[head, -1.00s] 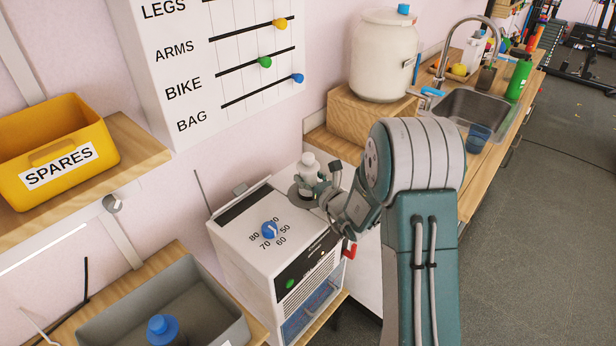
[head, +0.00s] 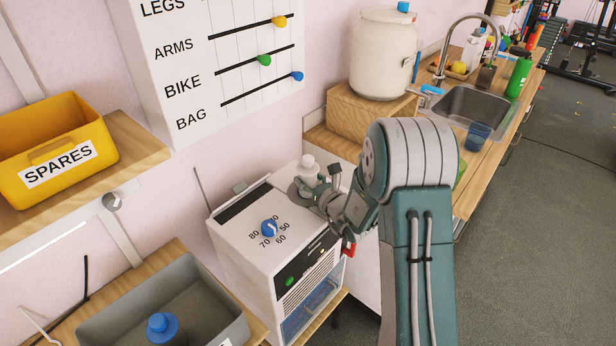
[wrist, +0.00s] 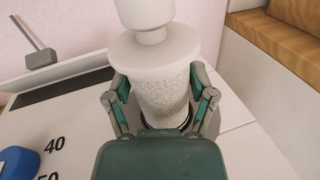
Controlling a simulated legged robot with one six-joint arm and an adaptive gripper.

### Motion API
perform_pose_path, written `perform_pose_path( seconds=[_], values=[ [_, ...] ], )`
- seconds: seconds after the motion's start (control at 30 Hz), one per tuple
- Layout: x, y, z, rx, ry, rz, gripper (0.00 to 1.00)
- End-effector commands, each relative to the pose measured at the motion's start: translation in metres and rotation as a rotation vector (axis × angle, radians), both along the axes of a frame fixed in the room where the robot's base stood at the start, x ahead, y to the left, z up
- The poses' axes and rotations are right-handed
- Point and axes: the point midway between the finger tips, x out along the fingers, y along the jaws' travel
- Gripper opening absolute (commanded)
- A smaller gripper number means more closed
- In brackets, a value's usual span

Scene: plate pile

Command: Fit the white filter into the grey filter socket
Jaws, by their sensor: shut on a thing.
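The white filter (head: 310,168) is upright over the back right of the white machine's top. In the wrist view the filter (wrist: 165,96) has a speckled body under a wide white collar and knob. My gripper (wrist: 162,102) is shut around the body, one finger on each side. In the head view my gripper (head: 316,190) comes in from the right. The grey filter socket (head: 293,190) shows as a round rim at the filter's base. In the wrist view the filter's lower end meets a dark ring there; how deep it sits is hidden by my gripper.
The white machine (head: 250,232) has a blue dial (head: 269,228) in front of the socket and a thin antenna at left. A wooden box (head: 372,115) with a white tank (head: 383,55) stands behind. A grey bin (head: 215,325) is at front left.

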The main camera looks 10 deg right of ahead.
Motion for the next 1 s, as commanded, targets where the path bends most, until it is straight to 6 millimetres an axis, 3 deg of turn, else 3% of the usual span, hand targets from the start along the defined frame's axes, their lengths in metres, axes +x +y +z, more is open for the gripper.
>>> perform_pose_path(
  seconds=[0.47, 0.5, 0.53, 0.57, 1.0],
  values=[
    [0.0, 0.0, -0.01, -0.001, -0.001, 0.0, 0.14],
    [0.0, 0.0, -0.01, -0.001, -0.001, 0.0, 0.81],
    [0.0, 0.0, -0.01, -0.001, -0.001, 0.0, 0.94],
    [0.0, 0.0, -0.01, -0.001, 0.0, 0.0, 1.0],
    [0.0, 0.0, -0.012, -0.001, 0.004, -0.001, 1.0]
  ],
)
